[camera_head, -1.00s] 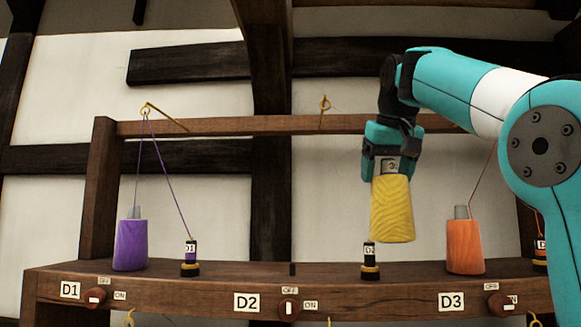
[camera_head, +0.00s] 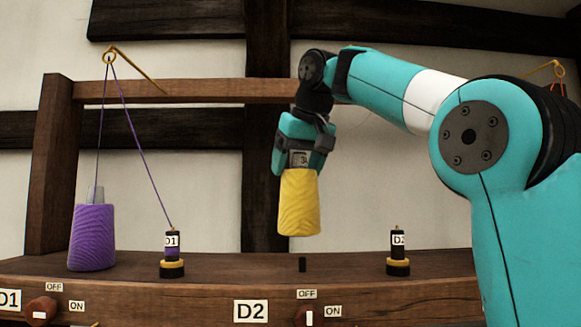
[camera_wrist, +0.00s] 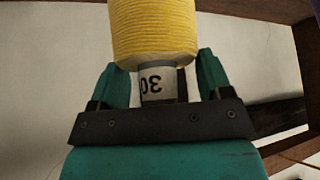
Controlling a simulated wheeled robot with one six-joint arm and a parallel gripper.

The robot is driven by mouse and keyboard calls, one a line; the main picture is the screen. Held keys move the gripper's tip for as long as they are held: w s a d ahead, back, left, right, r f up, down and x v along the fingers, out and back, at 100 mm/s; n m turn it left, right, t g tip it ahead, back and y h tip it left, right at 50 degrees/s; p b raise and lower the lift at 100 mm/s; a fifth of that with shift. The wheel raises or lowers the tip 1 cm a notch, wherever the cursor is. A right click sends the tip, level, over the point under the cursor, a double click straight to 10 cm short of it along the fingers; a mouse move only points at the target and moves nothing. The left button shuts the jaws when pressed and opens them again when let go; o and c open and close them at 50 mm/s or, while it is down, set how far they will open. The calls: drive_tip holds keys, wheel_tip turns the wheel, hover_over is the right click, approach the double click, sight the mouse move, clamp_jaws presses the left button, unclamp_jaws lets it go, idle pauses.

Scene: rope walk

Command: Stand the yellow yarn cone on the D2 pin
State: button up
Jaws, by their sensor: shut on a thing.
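The yellow yarn cone (camera_head: 299,203) hangs upright below my gripper (camera_head: 303,160), in the middle of the head view. The yellow winding (camera_wrist: 155,30) also shows there. A short dark D2 pin (camera_head: 302,264) stands on the shelf above the D2 label (camera_head: 250,311). In the head view the cone's lower end is above the pin, with a gap between them; depth is hard to judge.
A purple cone (camera_head: 92,236) stands at D1 on the left, its thread running up to a hook and down to a small D1 spool (camera_head: 172,255). Another labelled spool (camera_head: 398,253) stands right of the pin. The wooden shelf (camera_head: 230,270) is clear around the pin.

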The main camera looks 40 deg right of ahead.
sight(300, 199)
drive_tip(key=shift+f, duration=0.25)
drive_tip(key=f+b, duration=0.5)
drive_tip(key=shift+s+d, duration=0.1)
drive_tip(key=shift+d, duration=0.15)
drive_tip(key=shift+f, duration=0.1)
drive_tip(key=shift+s, duration=0.1)
drive_tip(key=shift+a, duration=0.15)
idle(0.8)
drive_tip(key=shift+f+b, duration=0.4)
drive_tip(key=shift+f, duration=0.1)
drive_tip(key=o, duration=1)
